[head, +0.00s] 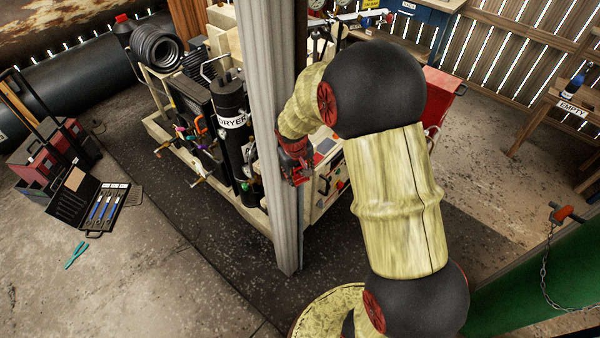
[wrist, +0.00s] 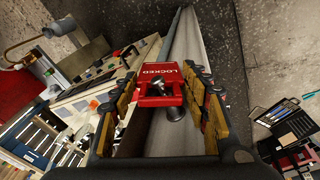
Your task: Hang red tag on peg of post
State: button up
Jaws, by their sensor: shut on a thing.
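My gripper (wrist: 163,80) is shut on the red tag (wrist: 160,72), which reads LOCKED, with a finger at each side of it. The tag is in front of the grey post (wrist: 186,45). A dark metal knob, which looks like the peg (wrist: 157,88), shows at the tag's opening; another grey round end shows just below it. I cannot tell whether the tag is around the peg or only in front of it. In the head view, my gripper (head: 296,160) is beside the tall post (head: 272,100), and a bit of red tag (head: 299,179) shows there.
The compressor with its black dryer cylinder (head: 232,125) stands behind the post. An open tool case (head: 92,205) and teal pliers (head: 76,255) lie on the floor at left. A small table (head: 567,105) marked EMPTY is at right. The floor between is clear.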

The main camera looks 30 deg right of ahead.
jog(key=shift+f+b, duration=0.45)
jog(key=shift+f, duration=0.05)
dwell(0.7)
jog(key=o, duration=1.2)
jog(key=shift+r, duration=0.15)
jog(key=v, duration=1.2)
jog(key=s+a+r+t+b, duration=0.1)
jog(key=s+a+r+b, duration=0.1)
jog(key=s, duration=0.5)
jog(key=s+a+r+t+y+b, duration=0.1)
jog(key=s+a+b, duration=0.3)
jog(key=s, duration=0.4)
jog(key=s+a+r+t+y+b, duration=0.1)
jog(key=s+a+r+b, duration=0.2)
jog(key=s, duration=0.4)
jog(key=shift+s+a+n+t, duration=0.3)
jog(key=shift+a+t, duration=0.1)
jog(key=shift+a, duration=0.45)
